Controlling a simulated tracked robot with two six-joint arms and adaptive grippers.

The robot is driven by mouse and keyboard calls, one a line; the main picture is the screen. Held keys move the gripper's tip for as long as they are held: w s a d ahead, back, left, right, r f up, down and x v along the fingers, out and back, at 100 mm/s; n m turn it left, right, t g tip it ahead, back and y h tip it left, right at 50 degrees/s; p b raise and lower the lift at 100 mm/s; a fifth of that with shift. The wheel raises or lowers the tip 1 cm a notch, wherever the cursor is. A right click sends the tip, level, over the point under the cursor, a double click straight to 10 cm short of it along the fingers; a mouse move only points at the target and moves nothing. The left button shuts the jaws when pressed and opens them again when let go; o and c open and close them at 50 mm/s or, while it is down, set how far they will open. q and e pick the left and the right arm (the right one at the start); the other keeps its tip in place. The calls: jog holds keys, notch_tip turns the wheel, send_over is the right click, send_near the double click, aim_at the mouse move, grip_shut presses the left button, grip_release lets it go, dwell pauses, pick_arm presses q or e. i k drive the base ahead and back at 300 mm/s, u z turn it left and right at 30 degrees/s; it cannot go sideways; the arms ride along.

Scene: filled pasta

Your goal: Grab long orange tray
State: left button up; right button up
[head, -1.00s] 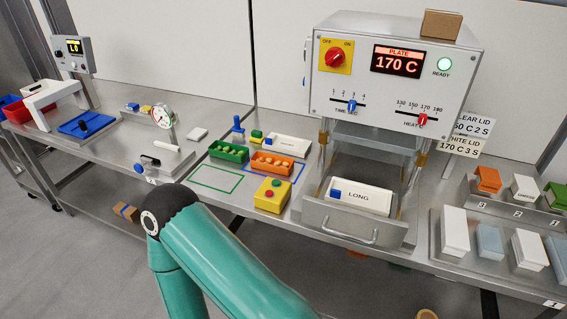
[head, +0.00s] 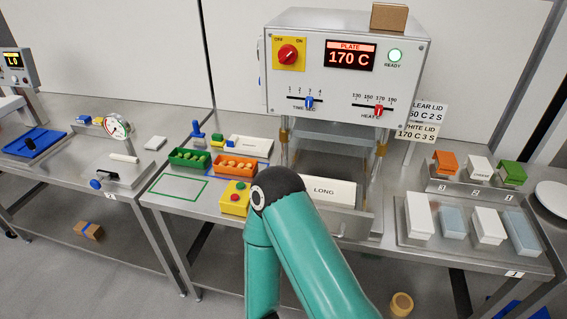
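Neither gripper shows in the head view.
The sealing machine (head: 335,65) reads 170 C, with a white "LONG" plate (head: 328,190) in its open drawer (head: 352,222). The yellow button box (head: 235,198) stands in front of the orange tray. White and clear boxes fill the right tray (head: 470,258). A green outlined area (head: 178,190) is empty.

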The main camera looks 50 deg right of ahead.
aim_at(236, 165)
jog(key=z, duration=0.35)
jog(key=i, duration=1)
